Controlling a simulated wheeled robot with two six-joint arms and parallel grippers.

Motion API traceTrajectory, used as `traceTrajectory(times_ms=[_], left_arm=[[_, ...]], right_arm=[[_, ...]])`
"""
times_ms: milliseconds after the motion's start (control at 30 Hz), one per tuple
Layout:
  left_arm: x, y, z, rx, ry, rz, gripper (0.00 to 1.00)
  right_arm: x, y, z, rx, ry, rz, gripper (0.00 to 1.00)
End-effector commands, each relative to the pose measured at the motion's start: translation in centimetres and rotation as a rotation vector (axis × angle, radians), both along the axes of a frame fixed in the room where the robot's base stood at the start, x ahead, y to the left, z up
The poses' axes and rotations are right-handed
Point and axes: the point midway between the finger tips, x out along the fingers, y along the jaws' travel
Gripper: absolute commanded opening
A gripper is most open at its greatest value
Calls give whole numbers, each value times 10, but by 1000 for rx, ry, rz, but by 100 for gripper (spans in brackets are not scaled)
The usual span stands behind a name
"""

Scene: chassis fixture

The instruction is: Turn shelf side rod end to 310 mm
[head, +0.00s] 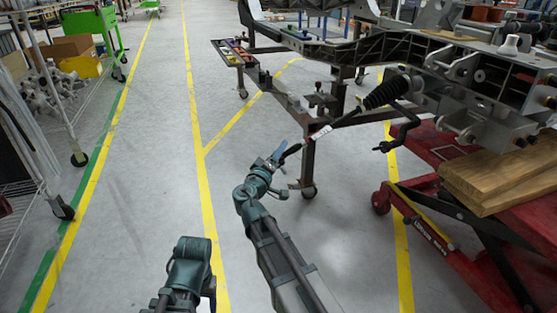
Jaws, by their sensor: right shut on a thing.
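A rod (345,119) runs down and left from a black ribbed boot (386,92) on the chassis. It has a white and red marked stretch (320,133). Its dark rod end (291,152) points left, toward the shelf side. My right gripper (278,162) is shut on this rod end, and its fingers partly hide the tip. My left arm's end (190,263) is low at the bottom left, well apart from the rod. Its fingers cannot be made out. No length reading is legible.
The chassis frame (350,50) rests on a dark stand with casters. A red lift table (430,150) with wooden blocks (490,180) stands at the right. A black crank-shaped bar (404,130) hangs near the boot. Wire shelving (60,120) lines the left. Grey floor between is clear.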

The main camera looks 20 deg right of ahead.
Motion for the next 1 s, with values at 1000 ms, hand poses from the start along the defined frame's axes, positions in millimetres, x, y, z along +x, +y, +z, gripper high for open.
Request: traceTrajectory(times_ms=[1000], left_arm=[[0, 0, -38, 0, 0, 0, 62]], right_arm=[[-5, 1, 5, 20, -260, 115, 0]])
